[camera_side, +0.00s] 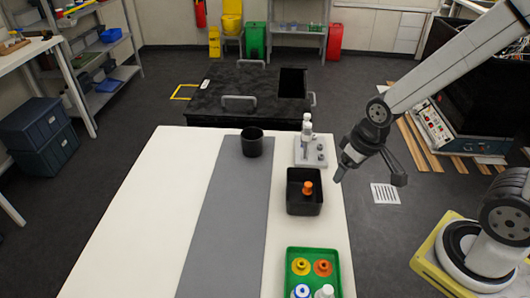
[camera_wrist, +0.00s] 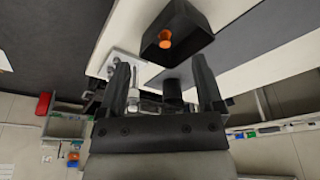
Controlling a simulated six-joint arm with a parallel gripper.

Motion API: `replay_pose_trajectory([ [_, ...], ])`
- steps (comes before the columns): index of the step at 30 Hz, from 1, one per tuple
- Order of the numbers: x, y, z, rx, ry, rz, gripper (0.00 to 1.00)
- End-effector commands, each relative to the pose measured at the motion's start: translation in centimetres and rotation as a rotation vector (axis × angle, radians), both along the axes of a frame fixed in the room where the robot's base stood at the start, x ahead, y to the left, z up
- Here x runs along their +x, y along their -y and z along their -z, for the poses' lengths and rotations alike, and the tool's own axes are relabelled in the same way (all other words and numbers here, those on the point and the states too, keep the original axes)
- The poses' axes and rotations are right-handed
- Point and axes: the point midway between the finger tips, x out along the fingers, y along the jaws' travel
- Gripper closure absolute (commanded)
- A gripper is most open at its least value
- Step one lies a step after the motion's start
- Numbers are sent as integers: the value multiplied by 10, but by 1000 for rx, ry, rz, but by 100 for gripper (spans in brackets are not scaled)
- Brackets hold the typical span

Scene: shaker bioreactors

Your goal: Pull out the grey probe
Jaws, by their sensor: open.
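A pale grey-and-white stand (camera_side: 320,160) sits at the far right end of the white table. A slim upright white-and-grey piece (camera_side: 307,127) rises from it, and short grey knobs stand beside it. I cannot tell for sure which of these is the grey probe. In the wrist view the stand (camera_wrist: 126,63) is partly hidden by my left finger. My gripper (camera_side: 345,170) hangs in the air to the right of the stand, apart from it. In the wrist view my gripper (camera_wrist: 160,66) is open, with nothing held between its fingers.
A black box (camera_side: 305,207) holding an orange-topped piece (camera_side: 307,188) stands in front of the stand. A black cup (camera_side: 252,144) is to the left on a grey strip (camera_side: 225,220). A green tray (camera_side: 334,255) with coloured caps is at the front right. The left tabletop is clear.

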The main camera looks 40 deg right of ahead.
Motion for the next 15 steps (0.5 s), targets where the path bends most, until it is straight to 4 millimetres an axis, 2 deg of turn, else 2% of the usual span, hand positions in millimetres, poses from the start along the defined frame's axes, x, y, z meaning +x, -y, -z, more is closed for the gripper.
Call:
replay_pose_trajectory([
  [5, 14, 3, -3, 15, -11, 78, 15],
  [8, 29, 7, -6, 33, -25, 170, 15],
  [15, 82, 24, -16, 89, -73, 512, 15],
])
